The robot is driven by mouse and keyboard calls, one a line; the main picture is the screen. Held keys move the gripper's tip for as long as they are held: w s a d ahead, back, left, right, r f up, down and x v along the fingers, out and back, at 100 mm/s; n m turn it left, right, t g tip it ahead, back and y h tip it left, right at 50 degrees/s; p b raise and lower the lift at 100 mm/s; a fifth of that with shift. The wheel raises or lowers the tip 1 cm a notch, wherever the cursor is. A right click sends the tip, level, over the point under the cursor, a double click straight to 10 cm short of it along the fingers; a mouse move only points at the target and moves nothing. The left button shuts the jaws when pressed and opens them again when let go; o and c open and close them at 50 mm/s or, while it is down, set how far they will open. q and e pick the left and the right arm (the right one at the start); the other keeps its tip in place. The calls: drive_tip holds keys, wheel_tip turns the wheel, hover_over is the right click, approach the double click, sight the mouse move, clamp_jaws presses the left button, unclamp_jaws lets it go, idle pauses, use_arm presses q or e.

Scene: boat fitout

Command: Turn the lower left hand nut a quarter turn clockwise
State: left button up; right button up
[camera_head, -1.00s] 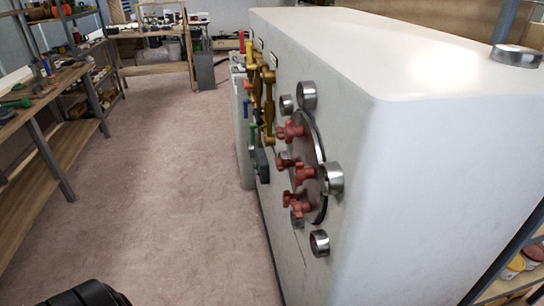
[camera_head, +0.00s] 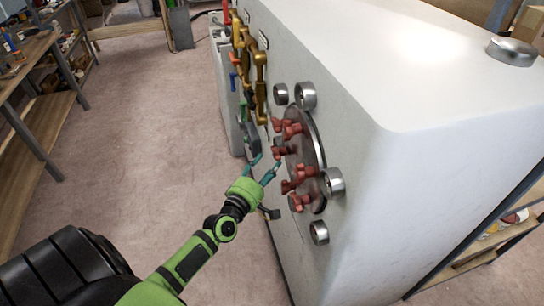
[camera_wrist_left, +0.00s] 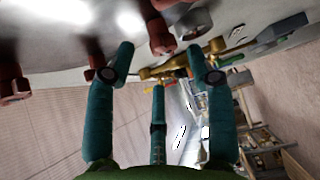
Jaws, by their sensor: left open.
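A round dark hatch plate (camera_head: 317,150) is on the side of the white tank (camera_head: 365,190), with several red wing nuts around it. One red nut (camera_head: 284,151) is on the plate's left side, close to my left gripper. A lower red nut (camera_head: 297,203) is at the plate's bottom edge; I cannot tell for certain which is the lower left one. My left gripper (camera_head: 267,164) is open and empty, its teal fingers apart from the nuts. In the left wrist view a red nut (camera_wrist_left: 161,38) is beyond the spread fingertips (camera_wrist_left: 160,65). My right gripper is out of view.
Steel ring fittings (camera_head: 333,181) stick out around the plate. Brass pipework (camera_head: 259,85) with coloured handles is on the tank face farther back. A workbench (camera_head: 25,52) stands at the left. The floor (camera_head: 140,130) between is clear.

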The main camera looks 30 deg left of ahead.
sight(279, 152)
use_arm(q)
drive_tip(key=w, duration=0.4)
drive_tip(key=shift+a, duration=0.25)
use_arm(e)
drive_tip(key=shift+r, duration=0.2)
use_arm(q)
drive_tip(key=c, duration=1.1)
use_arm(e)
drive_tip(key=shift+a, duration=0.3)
